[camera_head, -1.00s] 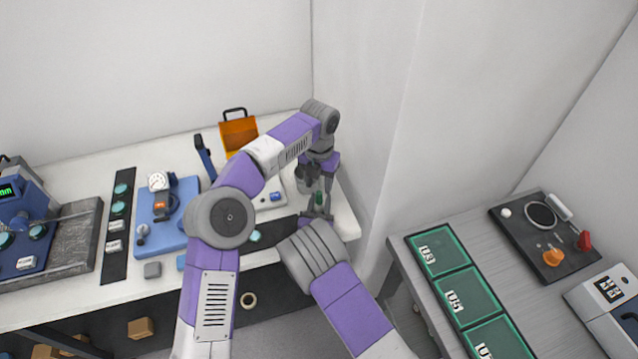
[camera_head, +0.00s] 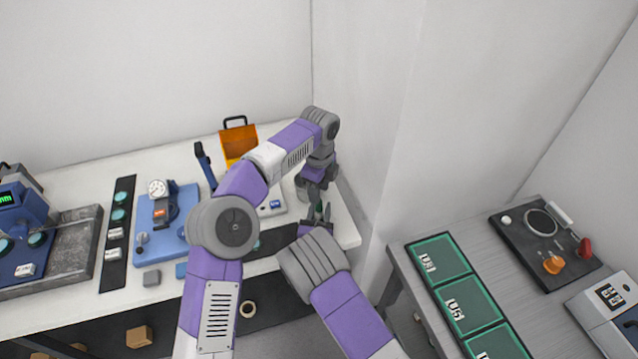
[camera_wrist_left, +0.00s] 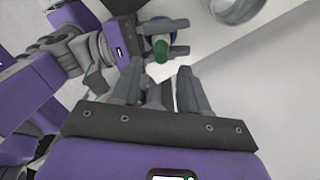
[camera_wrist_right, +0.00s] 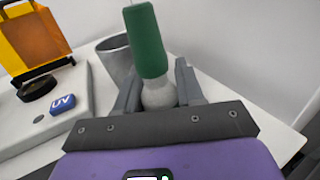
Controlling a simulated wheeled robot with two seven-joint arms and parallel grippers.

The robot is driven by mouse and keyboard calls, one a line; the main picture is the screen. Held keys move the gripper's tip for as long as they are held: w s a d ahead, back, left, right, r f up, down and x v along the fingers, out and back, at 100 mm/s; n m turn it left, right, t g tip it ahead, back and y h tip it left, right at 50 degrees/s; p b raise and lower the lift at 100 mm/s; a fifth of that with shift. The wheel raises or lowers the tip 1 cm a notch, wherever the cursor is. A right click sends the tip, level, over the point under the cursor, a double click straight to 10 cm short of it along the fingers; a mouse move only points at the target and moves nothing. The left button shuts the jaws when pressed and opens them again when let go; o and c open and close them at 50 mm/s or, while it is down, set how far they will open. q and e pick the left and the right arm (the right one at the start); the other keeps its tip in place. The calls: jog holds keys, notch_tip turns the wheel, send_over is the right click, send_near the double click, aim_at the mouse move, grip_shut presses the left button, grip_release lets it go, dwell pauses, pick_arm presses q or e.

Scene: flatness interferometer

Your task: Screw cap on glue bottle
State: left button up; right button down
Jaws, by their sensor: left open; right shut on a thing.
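A pale glue bottle (camera_wrist_right: 159,95) stands between the fingers of my right gripper (camera_wrist_right: 160,88), which is shut on it. A tall green cap (camera_wrist_right: 146,42) sits on top of the bottle; I cannot tell how tightly it is seated. In the head view the green cap (camera_head: 319,207) shows small above my right gripper (camera_head: 316,221). My left gripper (camera_head: 311,190) is just beyond it, open and empty. In the left wrist view the green cap (camera_wrist_left: 161,49) lies ahead of my open left fingers (camera_wrist_left: 160,85), apart from them. The bottle body is mostly hidden there.
A grey metal cup (camera_wrist_right: 116,58) stands behind the bottle. A pale unit with a blue UV label (camera_wrist_right: 62,104) and an orange case (camera_head: 238,142) are to the left. The wall (camera_head: 350,130) is close on the right. A blue gauge stand (camera_head: 165,225) is further left.

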pick_arm(q)
jog(key=n, duration=0.4)
jog(key=shift+r, duration=0.1)
jog(key=n, duration=0.3)
jog(key=shift+r+n, duration=0.1)
jog(key=shift+n, duration=0.3)
jog(key=n, duration=0.4)
jog(key=shift+r, duration=0.1)
jog(key=n, duration=0.3)
jog(key=shift+n, duration=0.3)
jog(key=n, duration=0.3)
jog(key=shift+r+n, duration=0.15)
jog(key=shift+n, duration=0.25)
jog(key=n, duration=0.3)
jog(key=shift+r+n, duration=0.1)
jog(key=shift+n, duration=0.3)
jog(key=n, duration=0.3)
jog(key=shift+r+n, duration=0.1)
jog(key=shift+n, duration=0.2)
jog(key=n, duration=0.5)
jog(key=shift+w+r, duration=0.1)
jog(key=shift+r, duration=0.05)
